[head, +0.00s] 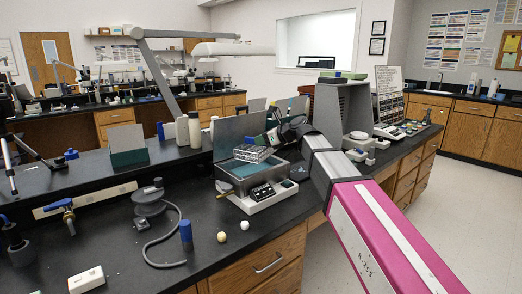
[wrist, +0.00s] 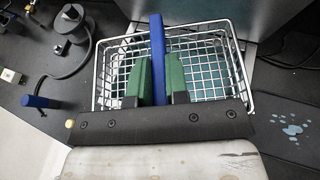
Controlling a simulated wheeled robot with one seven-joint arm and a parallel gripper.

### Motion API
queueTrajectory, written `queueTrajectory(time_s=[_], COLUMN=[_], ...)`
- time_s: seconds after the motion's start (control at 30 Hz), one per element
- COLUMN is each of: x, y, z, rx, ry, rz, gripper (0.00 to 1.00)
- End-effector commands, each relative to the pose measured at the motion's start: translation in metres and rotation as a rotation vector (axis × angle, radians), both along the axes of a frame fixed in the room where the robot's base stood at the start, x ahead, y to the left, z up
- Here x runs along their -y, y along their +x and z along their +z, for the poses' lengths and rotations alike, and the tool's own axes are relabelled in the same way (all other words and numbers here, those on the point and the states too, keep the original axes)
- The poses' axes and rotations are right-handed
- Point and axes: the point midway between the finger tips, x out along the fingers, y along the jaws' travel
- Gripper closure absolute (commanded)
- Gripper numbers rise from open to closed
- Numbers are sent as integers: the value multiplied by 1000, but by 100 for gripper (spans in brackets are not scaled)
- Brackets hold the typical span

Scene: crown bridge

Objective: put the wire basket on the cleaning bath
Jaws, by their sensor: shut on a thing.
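The wire basket (head: 252,154) is a silvery mesh tray with a blue handle. In the wrist view the basket (wrist: 215,70) lies under my gripper (wrist: 160,75), whose green finger pads are shut on the blue handle (wrist: 157,40). In the head view the cleaning bath (head: 268,197) is a white and grey box with a dark control panel, a raised lid behind and a teal inside. The basket is over the bath's opening, looking roughly level. I cannot tell whether it touches the bath. My gripper (head: 270,140) is partly hidden by dark wrist parts in the head view.
A grey stand with a hose (head: 150,203), a blue-topped cylinder (head: 186,234) and two small balls (head: 222,237) lie left and front of the bath. A tall grey instrument (head: 343,110) stands right behind it. The bench front left of the bath is partly clear.

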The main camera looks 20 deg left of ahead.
Motion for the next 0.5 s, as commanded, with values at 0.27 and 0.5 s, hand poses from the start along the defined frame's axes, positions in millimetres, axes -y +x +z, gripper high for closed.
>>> queueTrajectory(time_s=[0.27,0.5], x=[0,0], y=[-1,-1], z=[-33,-36], rx=[-2,-1], ry=[-1,0], rz=[0,0], gripper=[100,100])
